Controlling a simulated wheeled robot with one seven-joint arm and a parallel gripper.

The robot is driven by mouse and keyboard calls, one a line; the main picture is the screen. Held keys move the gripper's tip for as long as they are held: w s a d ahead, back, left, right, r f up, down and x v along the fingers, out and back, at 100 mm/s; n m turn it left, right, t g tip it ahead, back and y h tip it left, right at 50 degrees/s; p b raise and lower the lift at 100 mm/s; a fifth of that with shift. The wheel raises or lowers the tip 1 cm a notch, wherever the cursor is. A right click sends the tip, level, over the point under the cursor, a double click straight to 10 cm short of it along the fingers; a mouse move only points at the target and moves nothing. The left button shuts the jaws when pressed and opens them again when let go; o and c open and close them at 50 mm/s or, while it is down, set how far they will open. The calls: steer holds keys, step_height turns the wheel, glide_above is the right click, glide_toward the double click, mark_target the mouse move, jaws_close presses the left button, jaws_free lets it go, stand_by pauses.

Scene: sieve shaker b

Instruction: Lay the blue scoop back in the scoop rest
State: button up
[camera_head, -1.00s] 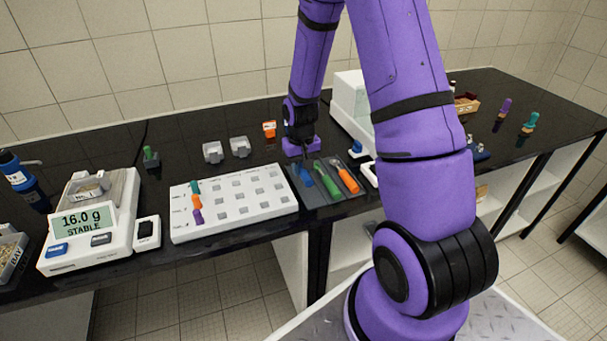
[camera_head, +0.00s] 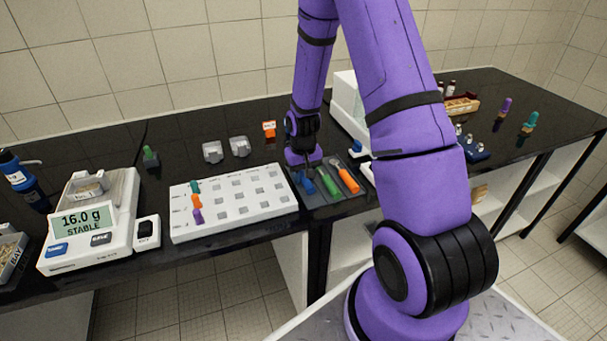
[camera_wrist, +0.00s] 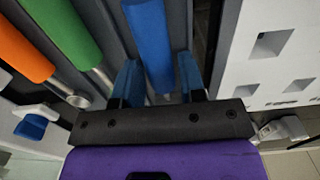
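The grey scoop rest (camera_head: 322,200) lies on the bench beside the white grid tray. It holds a green scoop (camera_head: 328,181), an orange scoop (camera_head: 347,179) and, at its left side, the blue scoop (camera_head: 308,184). My gripper (camera_head: 306,172) is low over the blue scoop and partly hides it. In the wrist view, the blue scoop (camera_wrist: 150,42) runs between the two fingers of my gripper (camera_wrist: 160,84), with a narrow gap beside it, so the fingers look open around it. The blue scoop looks parallel to the green handle; whether it fully touches the rest is unclear.
The white grid tray (camera_head: 236,213) is close on the left, holding several small coloured pieces. A white cased device (camera_head: 348,100) stands behind the rest. A balance (camera_head: 90,230) is at the far left.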

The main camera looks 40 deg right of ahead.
steer(key=shift+r, duration=0.1)
step_height(320, 180, up, 12)
step_height(320, 180, up, 18)
steer(key=n+t, duration=0.1)
steer(key=t, duration=0.2)
glide_above(303, 175)
steer(key=s+a, duration=0.7)
steer(key=s, duration=0.1)
steer(key=s+a+r+n+t, duration=0.1)
steer(key=s+r, duration=0.3)
steer(key=s, duration=0.4)
steer(key=s+a+r+n+t, duration=0.1)
steer(key=s+a+r, duration=0.3)
steer(key=s, duration=0.4)
steer(key=shift+s+r, duration=0.15)
steer(key=shift+s, duration=0.05)
